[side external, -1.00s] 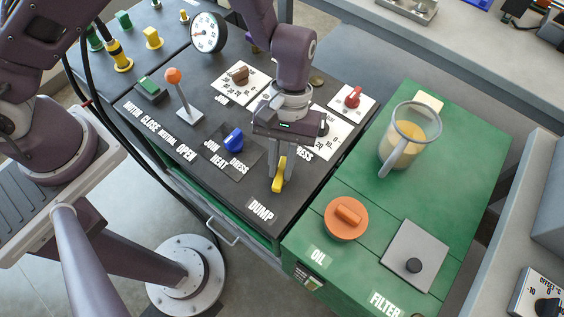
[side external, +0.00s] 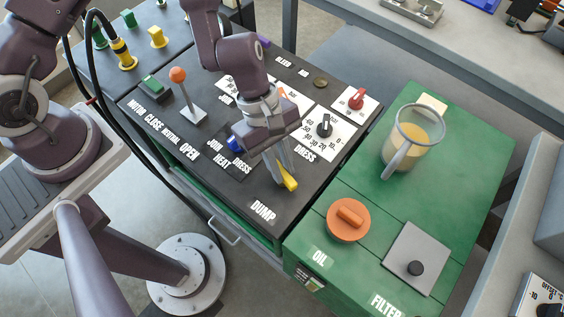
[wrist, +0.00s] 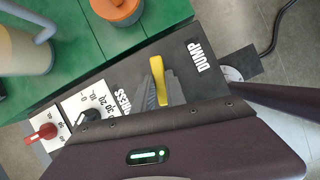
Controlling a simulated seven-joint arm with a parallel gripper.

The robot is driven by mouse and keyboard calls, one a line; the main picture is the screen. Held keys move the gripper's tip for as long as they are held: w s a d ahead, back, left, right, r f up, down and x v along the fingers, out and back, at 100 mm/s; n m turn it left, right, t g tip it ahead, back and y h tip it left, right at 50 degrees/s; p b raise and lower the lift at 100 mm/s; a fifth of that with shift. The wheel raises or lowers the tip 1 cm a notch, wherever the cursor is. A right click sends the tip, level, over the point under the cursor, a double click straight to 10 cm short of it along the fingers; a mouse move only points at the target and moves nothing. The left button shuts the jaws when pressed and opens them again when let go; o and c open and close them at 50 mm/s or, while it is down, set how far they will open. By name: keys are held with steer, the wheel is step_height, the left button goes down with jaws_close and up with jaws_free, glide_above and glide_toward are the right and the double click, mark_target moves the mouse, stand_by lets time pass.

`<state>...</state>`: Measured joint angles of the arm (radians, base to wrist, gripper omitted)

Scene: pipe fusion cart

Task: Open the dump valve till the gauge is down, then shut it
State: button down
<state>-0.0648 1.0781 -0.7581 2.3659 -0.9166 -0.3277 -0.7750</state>
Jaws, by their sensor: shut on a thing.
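The yellow dump valve handle (side external: 289,181) is on the dark panel just behind the white DUMP label (side external: 263,212). My gripper (side external: 284,174) is shut on this handle, with its fingers reaching down to it at a slant. In the side view the handle's front end points down and to the right. The wrist view also shows the yellow handle (wrist: 158,80) at the fingers, beside the DUMP label (wrist: 201,59). The round gauge is hidden behind my arm in the side view and is not in the wrist view, so its needle cannot be read.
A blue knob (side external: 235,144) is close to the left of my gripper. A black dial (side external: 324,127) and a red knob (side external: 357,98) are to the right. An orange-topped lever (side external: 187,92) stands at left. The green cabinet holds a jug (side external: 414,138) and an orange cap (side external: 348,220).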

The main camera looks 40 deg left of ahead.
steer(key=shift+n+t, duration=0.6)
steer(key=shift+n, duration=0.7)
steer(key=shift+f, duration=0.1)
steer(key=c, duration=1.4)
jaws_free()
steer(key=shift+o, duration=0.2)
steer(key=shift+v, duration=3.6)
